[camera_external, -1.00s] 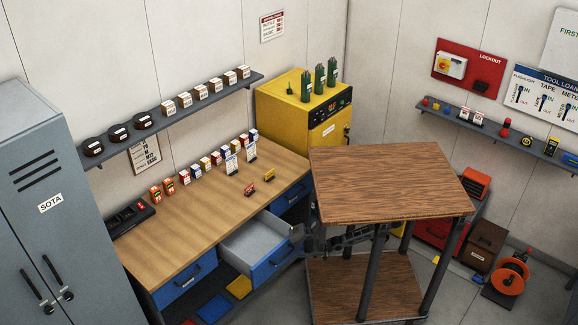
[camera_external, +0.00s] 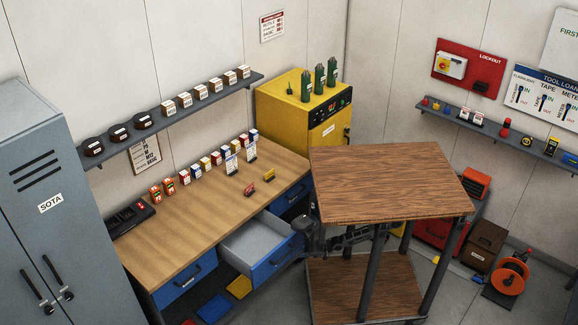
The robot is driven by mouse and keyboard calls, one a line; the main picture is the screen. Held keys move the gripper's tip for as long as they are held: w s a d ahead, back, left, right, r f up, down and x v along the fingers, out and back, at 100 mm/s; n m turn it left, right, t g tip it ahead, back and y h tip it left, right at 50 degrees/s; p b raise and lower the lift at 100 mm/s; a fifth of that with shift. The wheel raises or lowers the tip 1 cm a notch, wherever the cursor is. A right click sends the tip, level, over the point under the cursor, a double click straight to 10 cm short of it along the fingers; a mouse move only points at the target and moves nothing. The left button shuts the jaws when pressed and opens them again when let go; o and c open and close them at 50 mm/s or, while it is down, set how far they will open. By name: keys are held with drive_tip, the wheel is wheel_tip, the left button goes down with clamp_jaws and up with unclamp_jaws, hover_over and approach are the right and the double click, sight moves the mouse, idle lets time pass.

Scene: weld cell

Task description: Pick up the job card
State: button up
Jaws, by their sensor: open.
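Two upright white cards with print stand near the back of the wooden workbench, one card (camera_external: 231,161) left of the other card (camera_external: 251,150). Their print is too small to read, so I cannot tell which, if either, is the job card. My gripper (camera_external: 305,238) is a small dark shape at the right end of the pulled-out blue drawer (camera_external: 262,242), partly lost against the arm. It is open, with nothing seen in it, and is apart from the cards. The drawer's grey inside looks empty in the part that shows.
A brown-topped trolley (camera_external: 390,183) stands right of the bench (camera_external: 200,217) and hides part of my arm. Small boxes line the bench back. Red and yellow items (camera_external: 269,175) lie near its right end. The bench's front middle is clear. A yellow cabinet (camera_external: 300,115) stands behind.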

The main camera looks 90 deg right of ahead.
drive_tip(key=o, duration=1.1)
